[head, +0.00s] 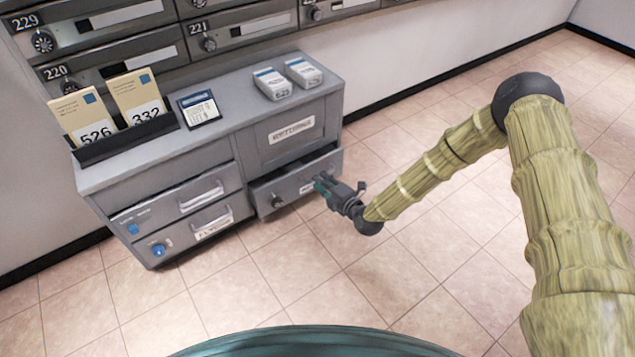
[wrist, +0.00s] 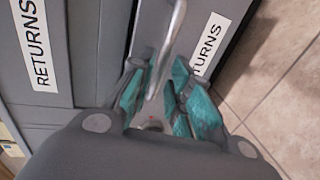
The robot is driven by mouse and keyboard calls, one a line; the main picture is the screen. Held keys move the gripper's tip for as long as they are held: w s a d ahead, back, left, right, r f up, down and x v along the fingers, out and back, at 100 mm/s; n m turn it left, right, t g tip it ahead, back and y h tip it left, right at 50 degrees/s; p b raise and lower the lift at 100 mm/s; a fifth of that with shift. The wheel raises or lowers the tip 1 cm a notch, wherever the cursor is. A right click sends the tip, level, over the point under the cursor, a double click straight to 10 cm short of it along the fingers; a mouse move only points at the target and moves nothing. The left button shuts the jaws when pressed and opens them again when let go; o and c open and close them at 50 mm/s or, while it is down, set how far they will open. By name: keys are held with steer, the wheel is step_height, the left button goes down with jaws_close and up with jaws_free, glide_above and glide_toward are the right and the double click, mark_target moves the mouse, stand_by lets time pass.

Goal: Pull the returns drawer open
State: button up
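The returns drawer (head: 290,185) is at the lower right of the grey cabinet and stands partly out, with a dark gap along its top. It has a round lock on its left side. My gripper (head: 321,185) is at the drawer's front, on the handle. In the wrist view, the teal fingers of my gripper (wrist: 166,85) lie on both sides of the silver drawer handle (wrist: 175,25) and close on it. The drawer's RETURNS label (wrist: 207,45) shows beside the fingers. My gripper hides part of the handle and label in the head view.
A fixed-looking panel (head: 292,150) with a RETURNS label is above the drawer. Two other drawers (head: 190,215) are at left, shut. Two card boxes (head: 285,80), a small sign (head: 199,108) and envelopes (head: 110,112) are on top. Tiled floor (head: 420,270) in front is clear.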

steer(key=shift+b+x, duration=0.55)
steer(key=shift+x, duration=1.15)
steer(key=shift+c, duration=0.2)
jaws_close()
